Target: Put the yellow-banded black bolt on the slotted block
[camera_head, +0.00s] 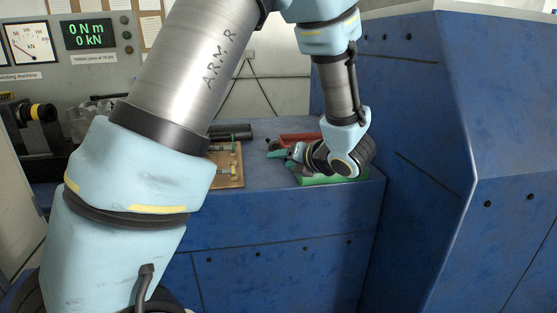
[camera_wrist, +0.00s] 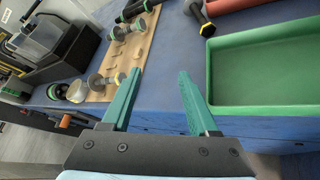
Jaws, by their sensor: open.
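The yellow-banded black bolt (camera_wrist: 200,15) lies on the blue bench top at the top of the wrist view, with a yellowish band near its lower end. The slotted block (camera_wrist: 125,57) is a tan board left of my gripper, with several bolts seated along it. It also shows in the head view (camera_head: 238,178), partly hidden by my arm. My gripper (camera_wrist: 159,72) is open and empty, its teal fingers apart over the bench between the block and a green tray. In the head view my gripper (camera_head: 277,152) points left above the bench.
The green tray (camera_wrist: 216,90) is empty and stands right of my gripper. A red object (camera_wrist: 240,4) lies behind it. Left of the block is a dark machine with a clear container (camera_wrist: 40,38). A blue cabinet (camera_head: 420,120) stands at right.

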